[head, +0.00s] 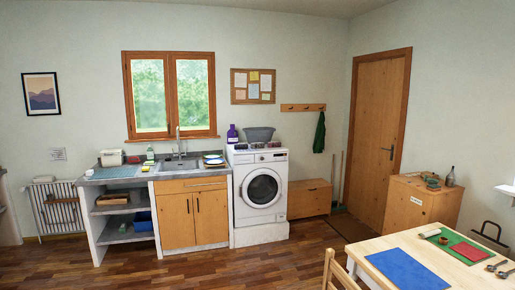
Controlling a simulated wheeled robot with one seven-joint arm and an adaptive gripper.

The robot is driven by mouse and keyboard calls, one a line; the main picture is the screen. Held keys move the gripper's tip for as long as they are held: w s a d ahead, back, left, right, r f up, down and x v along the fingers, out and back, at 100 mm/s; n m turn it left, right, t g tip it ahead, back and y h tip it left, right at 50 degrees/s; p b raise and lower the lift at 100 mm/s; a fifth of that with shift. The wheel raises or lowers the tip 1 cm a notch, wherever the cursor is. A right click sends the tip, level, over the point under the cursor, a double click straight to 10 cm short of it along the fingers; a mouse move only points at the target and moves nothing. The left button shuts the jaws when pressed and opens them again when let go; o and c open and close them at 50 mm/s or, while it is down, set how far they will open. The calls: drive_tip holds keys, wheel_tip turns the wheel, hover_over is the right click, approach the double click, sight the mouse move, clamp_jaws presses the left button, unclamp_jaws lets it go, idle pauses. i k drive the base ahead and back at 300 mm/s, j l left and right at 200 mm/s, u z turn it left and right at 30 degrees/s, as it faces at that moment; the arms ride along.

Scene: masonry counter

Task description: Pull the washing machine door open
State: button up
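A white washing machine (259,222) stands at the right end of the masonry counter, facing me, with a control panel along its top. Its round washing machine door (262,189) has a light rim and dark glass, and it looks shut. My gripper is not visible in the head view, and no part of my arm can be made out near the machine. The handle of the door is too small to tell.
A counter with a sink (180,165) adjoins the machine on the left. A low wooden chest (309,198) stands to its right. A table (380,273) and a chair (340,270) fill the lower right. The wooden floor (215,270) before the machine is clear.

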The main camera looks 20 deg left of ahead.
sight(244, 189)
drive_tip(key=i+j+u, duration=0.25)
drive_tip(key=i+j, duration=0.15)
drive_tip(key=i+j+u, duration=0.55)
drive_tip(key=i+j, duration=0.15)
drive_tip(key=i, duration=0.15)
drive_tip(key=i+j+u, duration=0.25)
drive_tip(key=i, duration=0.25)
drive_tip(key=i+u, duration=0.25)
drive_tip(key=i, duration=0.2)
drive_tip(key=i+z, duration=0.15)
drive_tip(key=i, duration=0.4)
drive_tip(key=i+z, duration=0.15)
drive_tip(key=i, duration=0.35)
drive_tip(key=i+j+z, duration=0.15)
drive_tip(key=i, duration=0.4)
drive_tip(key=i+j+z, duration=0.15)
drive_tip(key=i, duration=0.4)
